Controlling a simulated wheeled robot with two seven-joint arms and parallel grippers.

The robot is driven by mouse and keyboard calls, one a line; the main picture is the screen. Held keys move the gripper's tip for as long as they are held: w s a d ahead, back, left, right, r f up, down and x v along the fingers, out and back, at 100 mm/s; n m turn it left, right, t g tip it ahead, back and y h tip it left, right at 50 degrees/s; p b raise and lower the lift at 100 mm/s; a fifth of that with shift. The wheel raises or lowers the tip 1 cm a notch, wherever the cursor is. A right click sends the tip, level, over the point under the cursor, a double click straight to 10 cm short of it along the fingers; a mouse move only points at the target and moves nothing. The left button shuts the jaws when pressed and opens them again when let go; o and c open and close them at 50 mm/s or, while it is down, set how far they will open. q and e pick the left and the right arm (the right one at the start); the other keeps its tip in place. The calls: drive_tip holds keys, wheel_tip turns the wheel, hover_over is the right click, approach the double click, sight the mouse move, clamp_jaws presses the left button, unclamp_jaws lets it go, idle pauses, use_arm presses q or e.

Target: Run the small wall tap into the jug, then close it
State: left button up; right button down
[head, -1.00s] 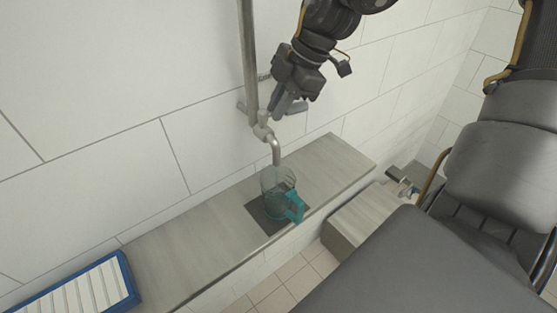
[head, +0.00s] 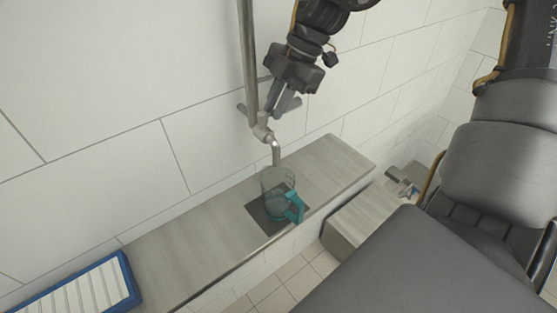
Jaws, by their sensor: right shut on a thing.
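The small wall tap (head: 263,133) is a pale metal fitting on the wall by a vertical pipe, its curved spout (head: 276,154) pointing down. The clear jug (head: 275,184) with a teal handle (head: 295,207) stands upright on the ledge below the spout. Its mouth is under the spout. I cannot tell if water runs or how full the jug is. My right gripper (head: 279,111) comes down from the top with its fingertips at the tap's top. It is shut on the tap's handle, which the fingers mostly hide. My left gripper is not in view.
The jug stands on a dark square plate (head: 256,216) set in the grey ledge (head: 190,255). A blue-framed white slatted tray (head: 75,292) lies at the lower left. A lower grey block (head: 350,229) is right of the ledge. The ledge's left stretch is clear.

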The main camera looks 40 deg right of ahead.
drive_tip(key=c, duration=1.3)
unclamp_jaws()
drive_tip(key=shift+w, duration=0.1)
drive_tip(key=shift+r, duration=0.1)
drive_tip(key=shift+d+r, duration=0.15)
drive_tip(key=shift+r, duration=0.05)
drive_tip(key=b+v, duration=0.2)
drive_tip(key=v, duration=0.8)
drive_tip(key=shift+d, duration=0.1)
